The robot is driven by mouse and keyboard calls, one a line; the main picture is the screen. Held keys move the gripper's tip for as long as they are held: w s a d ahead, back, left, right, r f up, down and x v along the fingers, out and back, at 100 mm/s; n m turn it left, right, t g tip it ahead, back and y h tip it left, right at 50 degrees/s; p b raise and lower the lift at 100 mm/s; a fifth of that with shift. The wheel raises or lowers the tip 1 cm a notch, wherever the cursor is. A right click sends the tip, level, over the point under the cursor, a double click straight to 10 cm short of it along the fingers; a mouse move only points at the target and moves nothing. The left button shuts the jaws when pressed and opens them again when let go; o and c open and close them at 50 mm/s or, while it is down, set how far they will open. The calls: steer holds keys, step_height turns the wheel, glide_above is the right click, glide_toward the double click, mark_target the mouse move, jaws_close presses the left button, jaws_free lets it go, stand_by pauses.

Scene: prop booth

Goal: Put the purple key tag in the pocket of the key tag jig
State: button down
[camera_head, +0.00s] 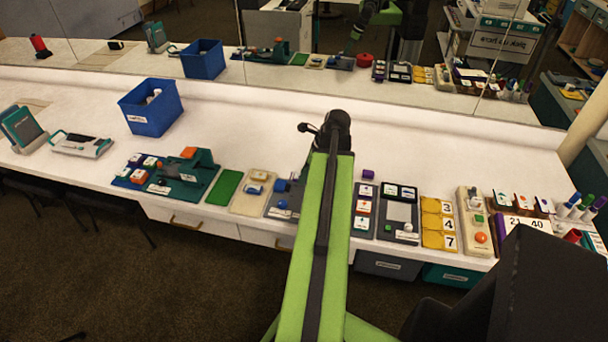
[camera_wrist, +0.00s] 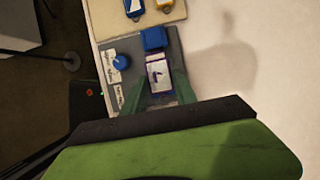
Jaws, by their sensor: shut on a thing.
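My gripper (camera_wrist: 157,92) is shut on the purple key tag (camera_wrist: 158,72), which shows a white label with a dark mark and a purple edge. The tag is between the two green fingers, over the grey board of the jig (camera_wrist: 136,84). That board carries a blue round knob (camera_wrist: 121,62) and a blue block (camera_wrist: 153,38) just beyond the tag. I cannot tell whether the tag is in the pocket or above it. In the head view the grey jig (camera_head: 275,212) stands just left of my arm, which hides my gripper and the tag.
A beige board (camera_head: 240,206) with blue and yellow tags lies beside the jig, then a green mat (camera_head: 224,188). Right of my arm are dark panels (camera_head: 400,212), yellow number plates (camera_head: 431,223) and a beige control box (camera_head: 474,222). A blue bin (camera_head: 150,115) stands further left.

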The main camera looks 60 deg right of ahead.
step_height(320, 180, down, 6)
steer(key=b, duration=0.5)
steer(key=shift+r, duration=0.1)
steer(key=c, duration=0.9)
jaws_free()
steer(key=shift+r, duration=0.1)
steer(key=p+v, duration=1.6)
steer(key=v, duration=0.1)
steer(key=shift+r, duration=0.1)
